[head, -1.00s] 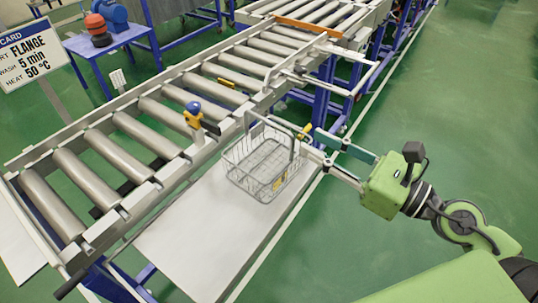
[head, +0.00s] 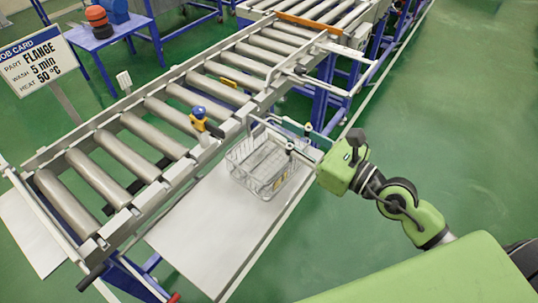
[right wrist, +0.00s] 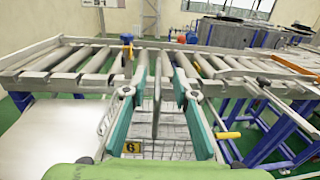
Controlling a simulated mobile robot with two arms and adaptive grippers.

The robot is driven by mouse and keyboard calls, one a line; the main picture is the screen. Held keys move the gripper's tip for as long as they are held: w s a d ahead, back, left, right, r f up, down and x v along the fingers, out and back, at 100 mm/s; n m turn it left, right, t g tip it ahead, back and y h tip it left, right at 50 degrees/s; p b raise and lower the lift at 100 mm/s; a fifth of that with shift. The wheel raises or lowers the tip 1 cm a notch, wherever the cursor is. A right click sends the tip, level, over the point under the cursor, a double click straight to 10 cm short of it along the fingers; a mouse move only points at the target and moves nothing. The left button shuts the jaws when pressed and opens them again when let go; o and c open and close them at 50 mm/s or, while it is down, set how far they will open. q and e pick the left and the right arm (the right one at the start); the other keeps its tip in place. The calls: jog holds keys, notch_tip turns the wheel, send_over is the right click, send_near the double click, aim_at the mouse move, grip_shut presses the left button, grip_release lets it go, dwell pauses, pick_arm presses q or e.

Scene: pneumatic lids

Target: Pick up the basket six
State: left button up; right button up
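The wire basket (head: 262,172) sits on the white shelf (head: 195,245) beside the roller conveyor. Its yellow tag shows a 6 in the right wrist view (right wrist: 132,148). My right gripper (head: 299,138) reaches over the basket's right side. In the right wrist view its two teal fingers (right wrist: 156,90) stand apart, one on each side of the basket's upright handle (right wrist: 156,105). I see a gap on both sides of the handle. The lower part of the basket is partly hidden by the gripper body. My left gripper is not in view.
The roller conveyor (head: 145,143) runs along the shelf's left side. A blue and yellow valve (head: 200,120) stands on its near rail. A metal frame arm (head: 335,83) juts out beyond the basket. A job card sign (head: 38,62) stands at left. The green floor at right is open.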

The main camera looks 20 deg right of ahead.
aim_at(269, 125)
jog(key=p+x, duration=0.2)
jog(key=x, duration=0.2)
jog(key=shift+w+a+f, duration=0.1)
jog(key=shift+w+a, duration=0.05)
jog(key=shift+w+a+f, duration=0.15)
jog(key=shift+c, duration=0.2)
grip_shut()
